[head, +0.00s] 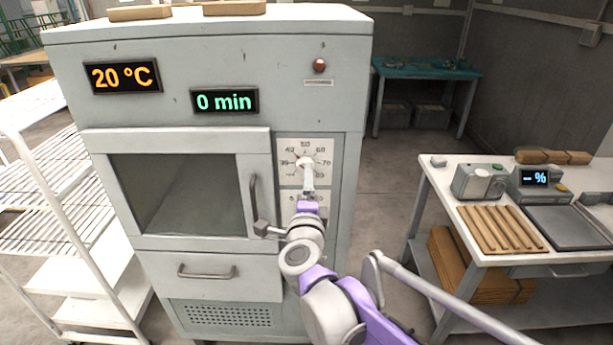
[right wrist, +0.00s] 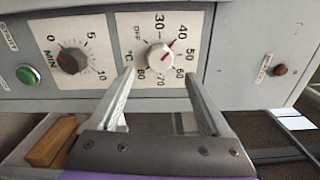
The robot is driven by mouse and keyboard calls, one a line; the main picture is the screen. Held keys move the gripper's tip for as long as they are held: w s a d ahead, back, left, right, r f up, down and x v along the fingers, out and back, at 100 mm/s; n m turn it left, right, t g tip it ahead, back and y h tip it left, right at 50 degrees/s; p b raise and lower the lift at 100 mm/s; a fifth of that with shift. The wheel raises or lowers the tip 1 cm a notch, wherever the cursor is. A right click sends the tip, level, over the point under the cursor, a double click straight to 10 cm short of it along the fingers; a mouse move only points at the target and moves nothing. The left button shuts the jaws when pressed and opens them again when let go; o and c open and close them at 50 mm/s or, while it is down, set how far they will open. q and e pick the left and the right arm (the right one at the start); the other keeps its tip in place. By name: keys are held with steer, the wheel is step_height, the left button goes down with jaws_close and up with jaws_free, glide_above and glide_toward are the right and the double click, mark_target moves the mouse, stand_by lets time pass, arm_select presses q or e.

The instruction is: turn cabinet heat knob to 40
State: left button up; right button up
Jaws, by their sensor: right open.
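The cabinet (head: 205,60) stands in front of me in the head view. Its heat knob (right wrist: 160,57) is round and white, on a white dial plate marked OFF and 30 to 80 °C. The knob's red mark points to the upper right in the right wrist view, toward about 40. My right gripper (right wrist: 158,78) is open and empty, its fingertips apart on either side below the knob; contact cannot be told. In the head view, my right gripper (head: 307,180) partly covers the dial. The temperature display (head: 124,76) reads 20 °C. My left gripper is out of view.
A dark minute knob (right wrist: 71,60) and a green button (right wrist: 30,75) are beside the heat dial. The cabinet's door handle (head: 254,200) stands out close to my right gripper. A white rack (head: 60,215) is at left, a worktable (head: 450,215) at right.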

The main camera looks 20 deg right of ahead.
steer(key=shift+v, duration=2.3)
steer(key=s+a+f+n+g+y, duration=0.45)
steer(key=s+f+n+y, duration=0.5)
steer(key=n, duration=0.65)
steer(key=s+d+f+n+g+h, duration=0.2)
steer(key=s+d+f+n+g, duration=0.1)
steer(key=s+f, duration=0.4)
steer(key=s+d+f+n+g+h+p, duration=0.1)
steer(key=s+d+f+n+g+h, duration=0.1)
steer(key=s+f, duration=0.6)
steer(key=s+d+n+g, duration=0.1)
steer(key=d+g, duration=0.1)
steer(key=shift+d, duration=0.3)
steer(key=shift+w+g+h, duration=0.15)
steer(key=shift+g+h, duration=0.1)
